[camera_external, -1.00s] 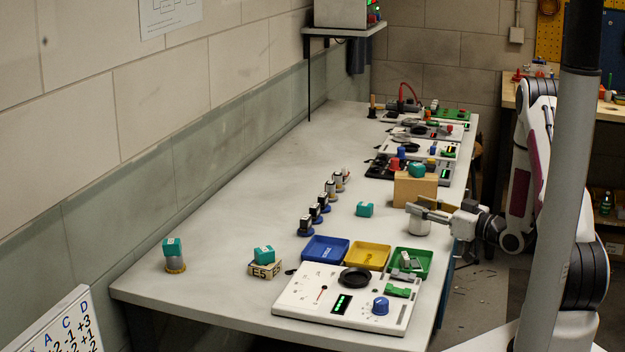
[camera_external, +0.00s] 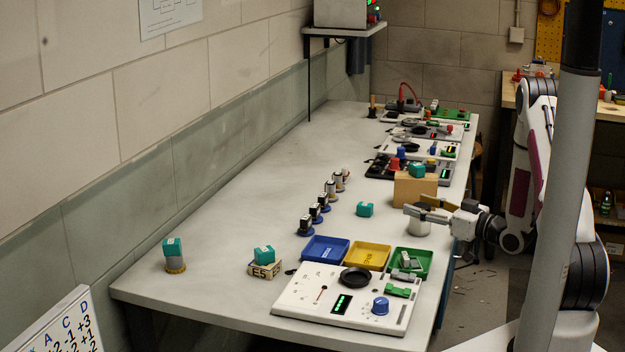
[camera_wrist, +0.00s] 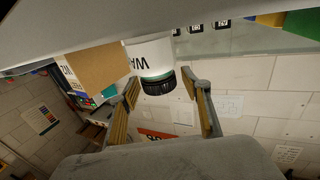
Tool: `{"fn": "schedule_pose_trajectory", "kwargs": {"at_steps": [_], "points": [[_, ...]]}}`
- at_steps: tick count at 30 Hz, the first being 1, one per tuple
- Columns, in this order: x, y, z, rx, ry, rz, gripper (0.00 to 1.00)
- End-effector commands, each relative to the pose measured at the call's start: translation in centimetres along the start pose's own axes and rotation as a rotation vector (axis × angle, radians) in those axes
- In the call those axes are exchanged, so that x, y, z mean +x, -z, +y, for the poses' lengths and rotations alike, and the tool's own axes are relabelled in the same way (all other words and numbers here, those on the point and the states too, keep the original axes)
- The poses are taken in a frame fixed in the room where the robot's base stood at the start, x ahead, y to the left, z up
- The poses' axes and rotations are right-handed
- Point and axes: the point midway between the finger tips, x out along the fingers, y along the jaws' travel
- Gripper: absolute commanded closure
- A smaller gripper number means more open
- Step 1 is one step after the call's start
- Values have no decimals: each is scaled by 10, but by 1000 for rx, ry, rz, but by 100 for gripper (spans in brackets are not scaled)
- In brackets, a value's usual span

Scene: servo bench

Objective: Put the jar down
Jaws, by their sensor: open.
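The jar (camera_external: 418,227) is a white cylinder standing upright on the bench near its right edge, just in front of a cardboard-brown block. In the wrist view the jar (camera_wrist: 148,55) shows part of a printed label, a green band and a dark ribbed lid. My gripper (camera_external: 417,206) is open at the height of the jar's top. In the wrist view my gripper (camera_wrist: 163,80) has its two fingers spread on either side of the lid, with visible gaps. The outside view hides part of the jar's top behind the fingers.
The brown block (camera_external: 414,190) carries a teal-capped piece. Blue (camera_external: 325,249), yellow (camera_external: 367,256) and green (camera_external: 424,262) trays lie left and in front of the jar, with a white panel (camera_external: 290,298) nearer. The bench's left middle (camera_external: 220,215) is mostly clear.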

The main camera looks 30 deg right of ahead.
Motion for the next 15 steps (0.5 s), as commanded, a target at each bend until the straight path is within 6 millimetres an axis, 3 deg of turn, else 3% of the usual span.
{"fn": "schedule_pose_trajectory", "kwargs": {"at_steps": [15], "points": [[-52,0,1,2,-4,-1,52]]}}
